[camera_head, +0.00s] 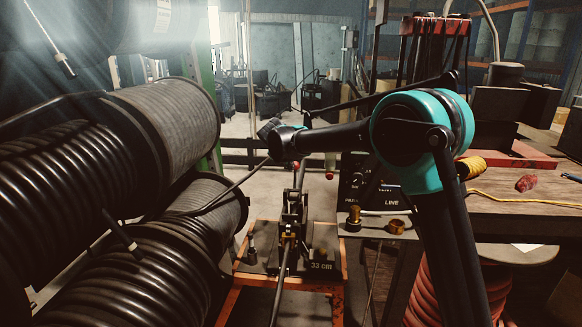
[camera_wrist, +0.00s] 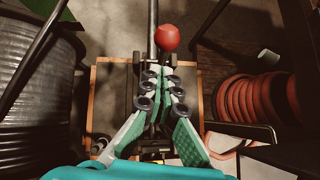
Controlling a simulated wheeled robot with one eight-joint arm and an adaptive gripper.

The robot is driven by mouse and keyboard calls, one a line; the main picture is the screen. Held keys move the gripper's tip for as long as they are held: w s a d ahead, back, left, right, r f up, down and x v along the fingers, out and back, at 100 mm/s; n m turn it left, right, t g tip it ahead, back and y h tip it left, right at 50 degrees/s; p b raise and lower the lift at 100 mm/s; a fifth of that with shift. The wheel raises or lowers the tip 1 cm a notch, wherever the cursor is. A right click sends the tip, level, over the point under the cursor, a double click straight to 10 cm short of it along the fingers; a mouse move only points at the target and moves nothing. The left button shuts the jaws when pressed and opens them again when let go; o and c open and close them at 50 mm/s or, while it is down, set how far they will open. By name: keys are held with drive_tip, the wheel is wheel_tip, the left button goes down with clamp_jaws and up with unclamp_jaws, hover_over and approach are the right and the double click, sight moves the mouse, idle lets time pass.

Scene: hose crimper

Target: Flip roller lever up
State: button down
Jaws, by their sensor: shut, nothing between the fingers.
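In the wrist view a red ball knob (camera_wrist: 167,38) sits just beyond my gripper's fingertips, near a dark upright bar. My gripper (camera_wrist: 163,72) has its green-padded fingers together, with nothing between them. A gap shows in the picture between the fingertips and the knob; whether they touch in depth I cannot tell. In the head view a small red knob (camera_head: 329,174) shows below my arm, right of the black roller device (camera_head: 292,212). My arm's end is above and left of that knob, and its fingers are not clear there. I cannot tell the lever's exact tilt.
The device stands on an orange-edged stand (camera_head: 335,286). Large black hose reels (camera_head: 165,125) crowd the left. A workbench (camera_head: 515,205) with brass fittings (camera_head: 396,226) is on the right, and a coiled red hose (camera_wrist: 250,98) is below it.

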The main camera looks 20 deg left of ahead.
drive_tip(key=v, duration=1)
drive_tip(key=shift+w+r, duration=0.25)
